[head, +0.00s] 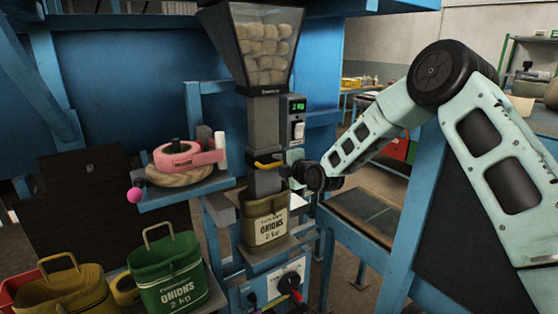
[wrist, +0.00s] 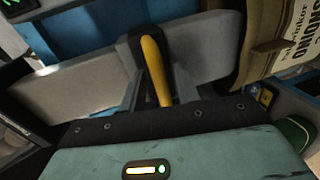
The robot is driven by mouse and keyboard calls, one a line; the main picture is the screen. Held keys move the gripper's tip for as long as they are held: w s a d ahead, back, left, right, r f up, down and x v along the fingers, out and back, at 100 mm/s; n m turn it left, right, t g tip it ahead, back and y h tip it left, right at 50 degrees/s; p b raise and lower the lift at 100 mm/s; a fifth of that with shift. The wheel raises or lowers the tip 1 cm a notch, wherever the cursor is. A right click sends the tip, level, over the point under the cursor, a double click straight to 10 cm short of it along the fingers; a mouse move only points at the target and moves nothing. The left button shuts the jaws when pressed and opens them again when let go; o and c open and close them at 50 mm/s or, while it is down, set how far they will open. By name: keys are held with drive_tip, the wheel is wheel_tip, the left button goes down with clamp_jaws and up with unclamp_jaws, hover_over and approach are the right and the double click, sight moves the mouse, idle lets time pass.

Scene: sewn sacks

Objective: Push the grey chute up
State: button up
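The grey chute (head: 264,181) hangs under the clear hopper of onions, and its lower end is inside the mouth of the tan onion sack (head: 266,220). A yellow handle (head: 267,164) sticks out from the chute's front. My gripper (head: 287,165) is at the handle's right end. In the wrist view the yellow handle (wrist: 155,70) points toward my gripper's dark front edge, with the grey chute (wrist: 75,90) behind it and the tan sack (wrist: 278,40) at upper right.
A scale box (head: 296,108) with a green display is right of the chute. A pink-topped device (head: 188,158) sits on a blue shelf at left. Green (head: 168,272) and mustard (head: 65,292) sacks stand at lower left. Blue frame posts stand close around the chute.

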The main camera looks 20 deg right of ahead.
drive_tip(key=shift+w+a+f, duration=0.1)
drive_tip(key=shift+w, duration=0.2)
clamp_jaws()
wheel_tip(320, 180, up, 17)
drive_tip(key=shift+f+b, duration=0.1)
drive_tip(key=shift+b, duration=0.75)
unclamp_jaws()
